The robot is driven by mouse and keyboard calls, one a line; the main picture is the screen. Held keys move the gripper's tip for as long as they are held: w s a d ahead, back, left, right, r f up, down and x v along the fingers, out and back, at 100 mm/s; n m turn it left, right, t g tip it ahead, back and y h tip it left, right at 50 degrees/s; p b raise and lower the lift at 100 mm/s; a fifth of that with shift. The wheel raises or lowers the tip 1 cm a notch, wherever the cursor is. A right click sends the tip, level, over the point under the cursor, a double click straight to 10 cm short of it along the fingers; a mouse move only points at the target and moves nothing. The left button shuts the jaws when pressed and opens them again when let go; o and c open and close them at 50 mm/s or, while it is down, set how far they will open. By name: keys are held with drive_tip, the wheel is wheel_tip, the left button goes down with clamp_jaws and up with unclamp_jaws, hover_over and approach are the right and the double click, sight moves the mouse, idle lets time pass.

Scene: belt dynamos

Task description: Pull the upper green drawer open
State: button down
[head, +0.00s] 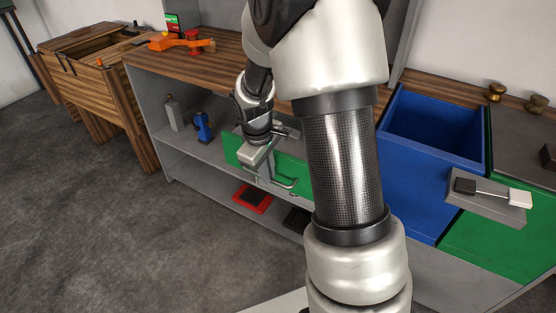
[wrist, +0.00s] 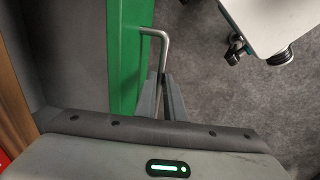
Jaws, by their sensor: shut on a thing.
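The upper green drawer (head: 237,149) shows its front panel on the grey cabinet, left of my arm in the head view. My arm hides its right part. In the wrist view the green front (wrist: 127,55) runs upright on the picture, with a bent metal handle (wrist: 158,34) on its right side. My gripper (head: 268,178) is at this handle (head: 287,183) in the head view. In the wrist view my gripper's fingers (wrist: 162,82) are shut on the handle's near end. I cannot tell how far the drawer stands out from the cabinet.
A blue open-topped box (head: 415,175) and a green box (head: 512,242) stand right of my arm. A blue tool (head: 202,126) is on the cabinet shelf; a red tray (head: 251,198) lies lower. A wooden bench (head: 98,92) is at left. The grey floor (head: 110,225) in front is clear.

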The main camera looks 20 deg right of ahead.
drive_tip(key=shift+s+a, duration=0.55)
drive_tip(key=shift+a, duration=0.2)
drive_tip(key=c, duration=1.8)
unclamp_jaws()
drive_tip(key=shift+c, duration=0.2)
wheel_tip(320, 180, up, 17)
drive_tip(key=s+a+p, duration=0.2)
drive_tip(key=p, duration=0.3)
drive_tip(key=shift+a, duration=0.25)
